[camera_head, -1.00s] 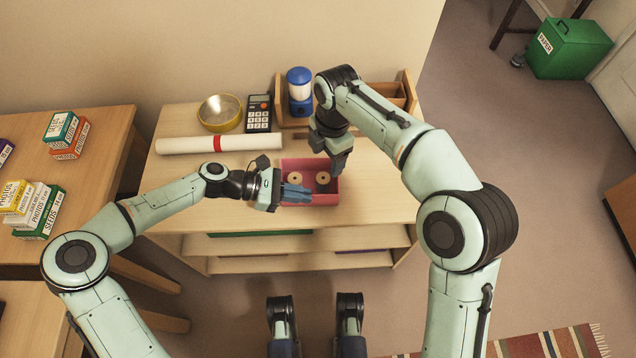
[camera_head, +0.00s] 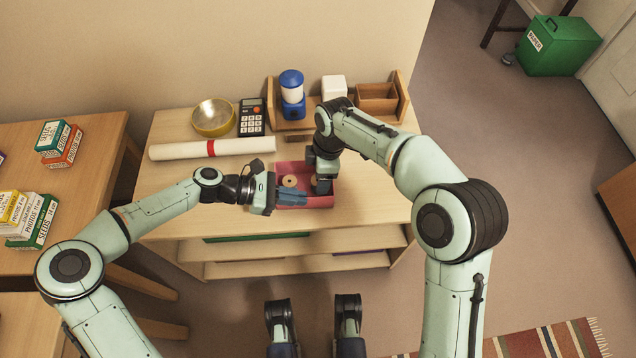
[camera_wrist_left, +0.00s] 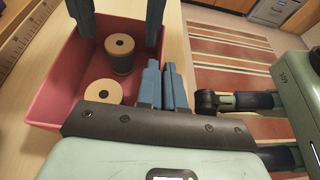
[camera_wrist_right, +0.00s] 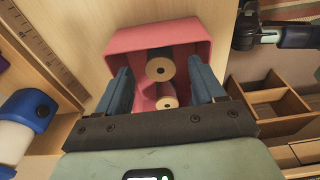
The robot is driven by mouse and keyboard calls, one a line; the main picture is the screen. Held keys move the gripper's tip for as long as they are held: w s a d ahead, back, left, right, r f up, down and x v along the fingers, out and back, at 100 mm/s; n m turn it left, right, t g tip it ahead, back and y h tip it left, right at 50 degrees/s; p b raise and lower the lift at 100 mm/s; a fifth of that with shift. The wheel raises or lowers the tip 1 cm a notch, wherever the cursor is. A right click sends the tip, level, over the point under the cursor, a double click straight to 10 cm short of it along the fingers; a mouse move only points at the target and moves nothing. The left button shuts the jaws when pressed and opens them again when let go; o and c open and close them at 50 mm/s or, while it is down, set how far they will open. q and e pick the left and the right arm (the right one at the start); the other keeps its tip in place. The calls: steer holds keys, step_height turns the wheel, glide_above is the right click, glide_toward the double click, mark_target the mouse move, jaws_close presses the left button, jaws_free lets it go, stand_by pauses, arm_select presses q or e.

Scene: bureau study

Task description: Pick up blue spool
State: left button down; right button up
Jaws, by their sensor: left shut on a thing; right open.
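Two spools with pale tan ends stand in a red bin (camera_head: 320,204). The left spool (camera_head: 290,181) also shows in the left wrist view (camera_wrist_left: 103,92), partly hidden by my gripper body. The other spool (camera_wrist_left: 120,53) has dark thread and stands between the fingers of my right gripper (camera_head: 323,188); it shows in the right wrist view (camera_wrist_right: 160,70). Which spool is blue I cannot tell. My right gripper is open, its fingers down in the bin. My left gripper (camera_head: 301,197) is shut at the bin's near wall, apparently on that wall.
Behind the bin are a white roll (camera_head: 190,150) with a red band, a yellow bowl (camera_head: 213,118), a calculator (camera_head: 251,117) and a wooden organizer (camera_head: 378,98) holding a blue lantern (camera_head: 292,92). A ruler (camera_wrist_right: 45,55) lies close to the bin. The tabletop right of the bin is clear.

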steer(key=f, duration=0.4)
steer(key=shift+a+f, duration=0.2)
steer(key=shift+a, duration=0.2)
steer(key=c, duration=1.1)
step_height(320, 180, up, 10)
steer(key=shift+r, duration=0.1)
arm_select(q)
steer(key=c, duration=1.2)
jaws_free()
steer(key=v, duration=1.2)
